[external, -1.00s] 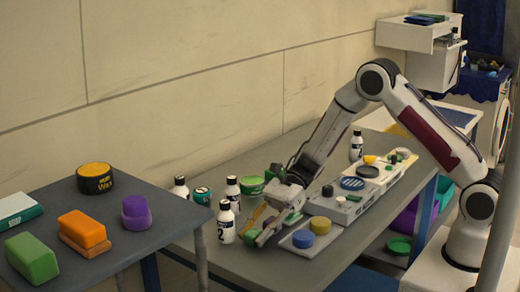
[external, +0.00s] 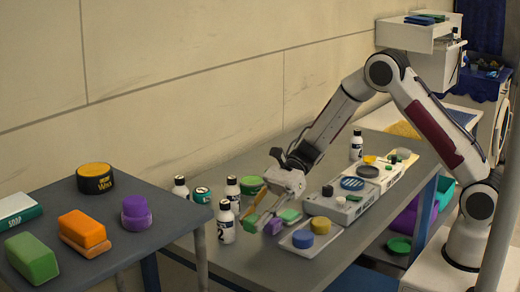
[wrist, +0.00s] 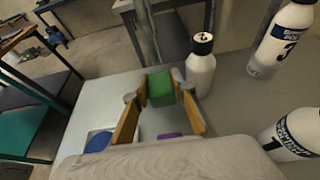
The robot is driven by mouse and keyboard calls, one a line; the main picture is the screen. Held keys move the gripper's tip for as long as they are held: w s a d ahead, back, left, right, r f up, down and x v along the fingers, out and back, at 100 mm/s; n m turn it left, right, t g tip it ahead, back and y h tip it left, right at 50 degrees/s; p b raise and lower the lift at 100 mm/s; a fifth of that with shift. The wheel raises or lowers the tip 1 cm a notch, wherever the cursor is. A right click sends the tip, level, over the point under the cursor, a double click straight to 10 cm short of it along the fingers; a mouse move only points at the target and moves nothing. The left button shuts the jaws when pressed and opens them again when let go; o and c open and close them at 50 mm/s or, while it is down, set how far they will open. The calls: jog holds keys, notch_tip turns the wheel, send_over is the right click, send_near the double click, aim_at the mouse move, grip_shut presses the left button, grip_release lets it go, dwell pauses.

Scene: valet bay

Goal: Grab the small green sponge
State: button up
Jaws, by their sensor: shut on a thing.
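The small green sponge (wrist: 160,89) is a green block between the two tan fingers of my gripper (wrist: 160,98) in the wrist view. My gripper is shut on it. In the external view my gripper (external: 254,219) is over the near left part of the long grey table, and a bit of green (external: 250,225) shows between its fingers. The sponge looks raised above the table top, though its underside is hidden.
Numbered white bottles with black caps (external: 226,222) stand just left of my gripper. A purple block (external: 273,227) and another green piece (external: 290,215) lie right of it. A tray (external: 300,246) holds a blue round thing (external: 303,239). A second table (external: 130,245) with sponges stands left.

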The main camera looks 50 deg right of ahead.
aim_at(255, 217)
jog(key=shift+r, duration=2.85)
